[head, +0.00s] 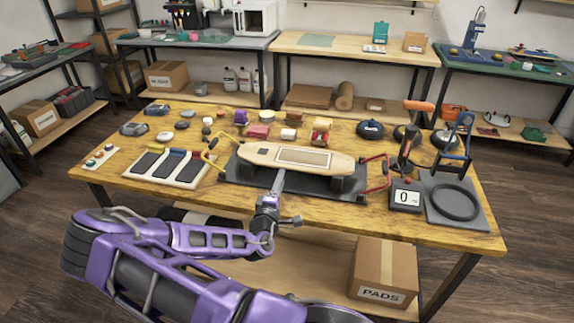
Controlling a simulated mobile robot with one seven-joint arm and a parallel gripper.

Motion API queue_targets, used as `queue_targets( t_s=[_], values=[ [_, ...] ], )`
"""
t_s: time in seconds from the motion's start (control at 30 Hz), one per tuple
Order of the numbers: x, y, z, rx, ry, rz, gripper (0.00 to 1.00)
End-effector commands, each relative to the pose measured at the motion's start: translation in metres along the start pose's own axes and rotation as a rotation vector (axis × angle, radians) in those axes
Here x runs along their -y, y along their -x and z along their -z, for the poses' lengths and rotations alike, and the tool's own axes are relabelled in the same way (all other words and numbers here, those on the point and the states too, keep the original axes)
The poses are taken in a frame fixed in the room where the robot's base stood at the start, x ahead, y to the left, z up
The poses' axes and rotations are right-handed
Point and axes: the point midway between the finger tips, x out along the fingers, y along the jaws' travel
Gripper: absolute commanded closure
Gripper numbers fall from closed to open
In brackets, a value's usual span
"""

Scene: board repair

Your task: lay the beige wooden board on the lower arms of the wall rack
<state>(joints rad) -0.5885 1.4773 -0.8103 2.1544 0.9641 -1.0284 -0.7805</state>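The finger gap is not visible. No wall rack with arms can be made out in this view.
A yellow stand (211,154) and a red stand (381,178) flank the board. The wooden table (330,217) also holds a tray of dark pads (165,168), several small parts, a scale display (405,196) and a black ring (455,202). Benches line the back wall.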

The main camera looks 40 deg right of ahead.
Motion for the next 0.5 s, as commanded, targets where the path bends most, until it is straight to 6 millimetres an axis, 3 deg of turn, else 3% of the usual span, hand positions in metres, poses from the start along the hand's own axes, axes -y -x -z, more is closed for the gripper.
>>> queue_targets(
  t_s=[0.1,0.23,0.5],
  values=[
    [0.018,0.004,-0.015,0.004,0.065,0.034,0.62],
    [0.021,-0.002,-0.018,0.006,0.076,0.041,0.62],
    [0.022,-0.038,-0.018,0.007,0.072,0.039,0.62]
  ],
)
